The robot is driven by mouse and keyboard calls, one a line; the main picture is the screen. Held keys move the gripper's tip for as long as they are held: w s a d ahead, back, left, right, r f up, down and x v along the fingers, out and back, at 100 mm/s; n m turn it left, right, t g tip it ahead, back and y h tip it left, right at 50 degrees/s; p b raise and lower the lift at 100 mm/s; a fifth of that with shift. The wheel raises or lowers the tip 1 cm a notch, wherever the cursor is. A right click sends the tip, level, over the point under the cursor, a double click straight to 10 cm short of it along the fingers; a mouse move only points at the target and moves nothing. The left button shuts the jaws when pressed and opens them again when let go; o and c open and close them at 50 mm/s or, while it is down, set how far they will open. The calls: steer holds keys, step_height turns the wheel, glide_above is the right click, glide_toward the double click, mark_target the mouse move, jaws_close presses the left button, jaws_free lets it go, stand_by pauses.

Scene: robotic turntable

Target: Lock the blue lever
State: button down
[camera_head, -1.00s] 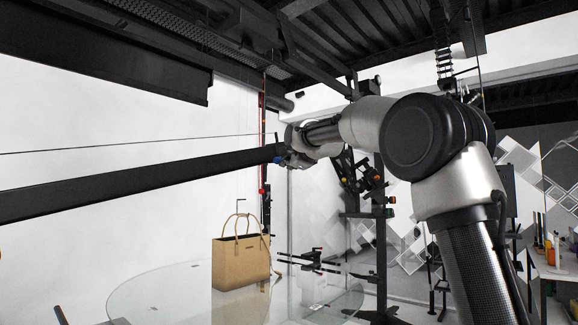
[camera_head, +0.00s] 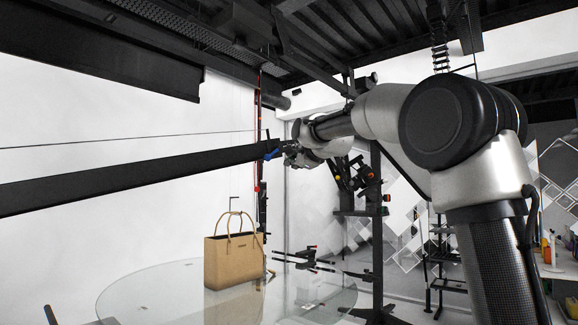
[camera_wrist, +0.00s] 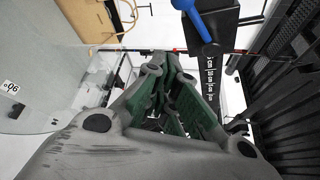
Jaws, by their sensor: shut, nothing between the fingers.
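The blue lever (camera_head: 272,154) sits at the right end of a long black beam (camera_head: 130,178) in the head view. It also shows at the top of the wrist view (camera_wrist: 194,18), a rounded blue knob with a short arm slanting down to the right across the beam's black end. My gripper (camera_head: 287,147) is just right of the lever in the head view. In the wrist view my gripper (camera_wrist: 163,72) is shut and empty, its green-lined fingers below the lever in the picture. I see no clear contact with the lever.
A round glass turntable (camera_head: 135,290) carries a tan handbag (camera_head: 232,262) below the beam. A dark stand (camera_head: 376,235) with small coloured knobs is behind my arm. A cluttered shelf (camera_head: 556,272) is at far right. The wall behind the beam is plain white.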

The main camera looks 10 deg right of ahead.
steer(key=v, duration=0.6)
stand_by(0.4)
steer(key=s+d+f+n+g, duration=0.1)
steer(key=s+f+n+g, duration=0.25)
steer(key=f+n, duration=0.4)
steer(key=s+f+n+g, duration=0.3)
steer(key=s+f+n, duration=0.15)
steer(key=f, duration=0.65)
steer(key=s+d+f+n+g+h, duration=0.1)
steer(key=s+d+f+n, duration=0.1)
steer(key=s+f, duration=0.4)
steer(key=s+d+f+n+g+h, duration=0.1)
steer(key=s+f, duration=0.6)
steer(key=s, duration=1)
steer(key=s+d+f+n+g+h, duration=0.1)
steer(key=s+d+f+n+g, duration=0.2)
steer(key=s+d+f, duration=0.3)
steer(key=s+n, duration=0.1)
steer(key=s, duration=0.4)
steer(key=shift+s+d, duration=0.3)
steer(key=shift+d, duration=0.05)
